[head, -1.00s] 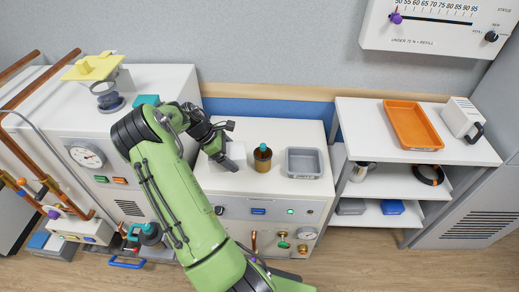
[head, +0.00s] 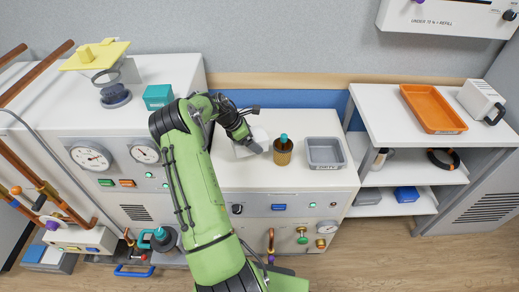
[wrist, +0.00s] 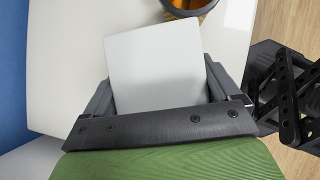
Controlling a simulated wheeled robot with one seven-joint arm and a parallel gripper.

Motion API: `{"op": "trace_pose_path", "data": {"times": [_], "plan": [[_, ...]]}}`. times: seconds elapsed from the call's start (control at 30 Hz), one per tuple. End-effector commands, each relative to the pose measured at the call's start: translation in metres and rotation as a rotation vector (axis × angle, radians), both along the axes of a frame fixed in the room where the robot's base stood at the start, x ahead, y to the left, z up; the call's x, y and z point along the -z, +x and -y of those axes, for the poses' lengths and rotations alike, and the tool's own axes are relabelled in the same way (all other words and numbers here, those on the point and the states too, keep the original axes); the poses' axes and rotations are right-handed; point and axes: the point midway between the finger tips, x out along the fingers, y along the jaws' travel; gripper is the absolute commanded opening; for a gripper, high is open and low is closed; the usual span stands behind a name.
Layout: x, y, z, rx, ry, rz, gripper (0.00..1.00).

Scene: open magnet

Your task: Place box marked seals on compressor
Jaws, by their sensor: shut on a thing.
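A plain white box (wrist: 155,70) is held between the fingers of my gripper (head: 246,142); no marking shows on its visible face. In the head view the white box (head: 255,137) is partly hidden by my gripper, over the top of the middle white cabinet (head: 232,178). I cannot tell whether it touches that top. No label naming the compressor is readable. A larger white unit (head: 75,128) with two round gauges stands at left, and a teal box (head: 158,96) sits on its top.
An amber jar (head: 283,152) with a teal top and a grey tray (head: 325,154) stand right of the held box. A clear holder with a yellow lid (head: 97,56) is at far left. An orange tray (head: 432,108) and white jug (head: 481,100) sit on the right shelf unit.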

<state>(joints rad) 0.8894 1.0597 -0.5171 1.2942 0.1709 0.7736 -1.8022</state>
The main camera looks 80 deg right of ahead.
Motion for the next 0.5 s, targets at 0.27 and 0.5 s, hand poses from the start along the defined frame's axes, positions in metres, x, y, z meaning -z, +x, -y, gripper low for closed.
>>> {"op": "trace_pose_path", "data": {"times": [0.27, 0.5], "plan": [[0.057, 0.000, 0.000, 0.001, 0.001, -0.001, 0.52], [0.060, 0.001, 0.000, 0.000, -0.001, 0.002, 0.52]]}}
